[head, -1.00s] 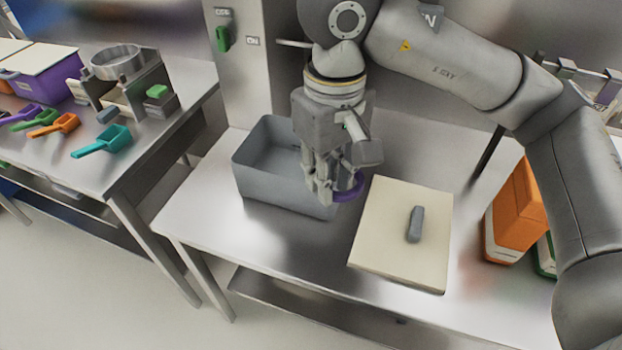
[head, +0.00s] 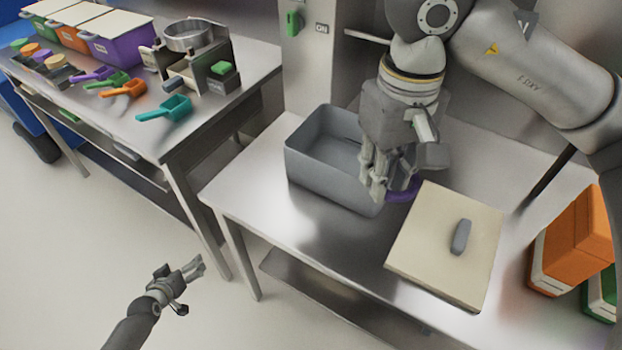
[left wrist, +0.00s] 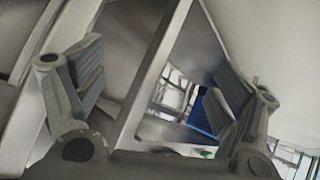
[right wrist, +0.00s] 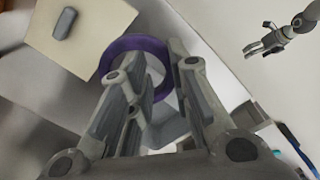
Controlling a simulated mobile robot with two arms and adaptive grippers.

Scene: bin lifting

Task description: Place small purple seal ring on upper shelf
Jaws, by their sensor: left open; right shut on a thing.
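A purple seal ring (head: 403,193) is between the fingers of my right gripper (head: 385,194), which is shut on it above the table between a grey bin and a cream lid. The ring shows larger in the right wrist view (right wrist: 122,43), partly hidden by the fingers (right wrist: 150,75). My left gripper (head: 188,287) is open and empty over the floor in front of the table. Its spread fingers (left wrist: 165,95) also show in the left wrist view. I cannot pick out an upper shelf for certain.
The grey open bin (head: 315,178) stands on the steel table (head: 255,200). A second table holds scoops, a sieve stand (head: 190,65) and colored bins.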

